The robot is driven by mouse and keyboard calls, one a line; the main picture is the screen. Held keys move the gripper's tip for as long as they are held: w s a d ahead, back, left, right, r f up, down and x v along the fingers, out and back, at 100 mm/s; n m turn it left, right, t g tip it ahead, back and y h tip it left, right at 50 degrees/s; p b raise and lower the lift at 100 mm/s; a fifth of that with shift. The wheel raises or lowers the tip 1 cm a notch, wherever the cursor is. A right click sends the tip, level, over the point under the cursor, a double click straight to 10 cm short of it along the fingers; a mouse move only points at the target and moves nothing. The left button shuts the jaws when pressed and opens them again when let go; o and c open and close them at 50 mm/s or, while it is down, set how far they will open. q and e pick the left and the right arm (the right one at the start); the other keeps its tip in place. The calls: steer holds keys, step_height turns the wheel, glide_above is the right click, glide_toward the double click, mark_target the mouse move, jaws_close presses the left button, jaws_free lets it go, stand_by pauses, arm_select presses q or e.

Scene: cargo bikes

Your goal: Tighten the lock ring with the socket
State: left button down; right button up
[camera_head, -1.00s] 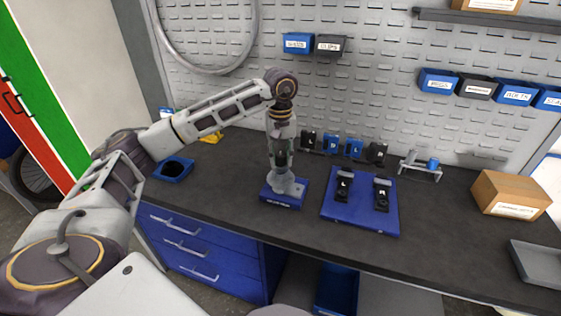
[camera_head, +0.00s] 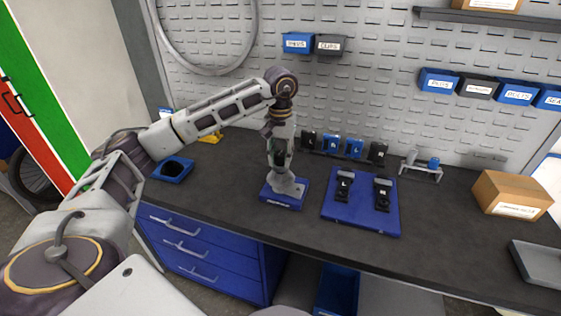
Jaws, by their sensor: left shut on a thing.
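My left gripper (camera_head: 281,160) points straight down over the blue base (camera_head: 283,201) with its grey fixture (camera_head: 287,187). It is shut on what I take to be the socket, which is mostly hidden between the fingers at the fixture's top. The lock ring is hidden there too, so I cannot tell how the socket sits on it. My right gripper is not in view.
A blue board (camera_head: 361,215) with two black cranks lies just right of the base. Behind stand several small black and blue holders (camera_head: 332,144) and a rack (camera_head: 420,172).

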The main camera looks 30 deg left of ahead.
arm_select(q)
steer(key=shift+s+f+m, duration=0.15)
steer(key=shift+f+m, duration=0.2)
steer(key=shift+m, duration=0.65)
steer(key=shift+m+b, duration=0.3)
steer(key=shift+m, duration=2.9)
steer(key=shift+b, duration=0.3)
steer(key=shift+r, duration=0.45)
steer(key=shift+r+p, duration=0.5)
steer(key=shift+r, duration=0.3)
steer(key=shift+w, duration=0.2)
